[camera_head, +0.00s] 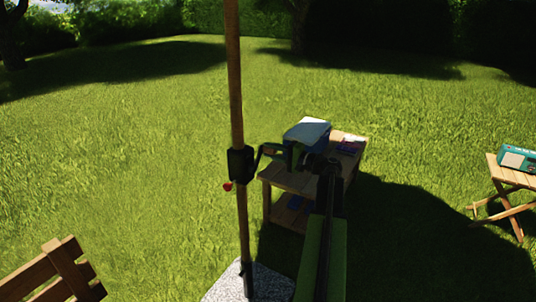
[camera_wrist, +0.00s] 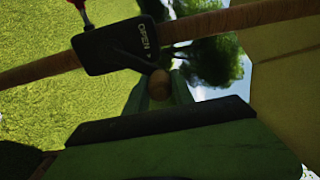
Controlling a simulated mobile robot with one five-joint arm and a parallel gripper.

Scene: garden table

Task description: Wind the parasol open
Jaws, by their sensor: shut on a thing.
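The parasol's wooden pole (camera_head: 236,90) stands upright left of centre in the head view, and its black crank housing (camera_head: 241,163) sits partway up it. In the wrist view the housing (camera_wrist: 115,45) carries a white OPEN label, and a dark crank arm leads from it to a round wooden knob (camera_wrist: 159,84). My gripper (camera_head: 268,150) is just right of the housing. In the wrist view its green fingers (camera_wrist: 160,90) are shut on the knob. A pale yellow surface (camera_wrist: 280,75), perhaps canopy cloth, shows at the right; how far it is spread cannot be told.
A red part (camera_head: 228,186) sticks out below the housing. A stone base (camera_head: 223,288) holds the pole. A wooden side table (camera_head: 283,180) stands behind my arm, a folding stool with a teal radio (camera_head: 518,159) at right, and a wooden chair (camera_head: 40,276) at lower left. Open lawn lies left.

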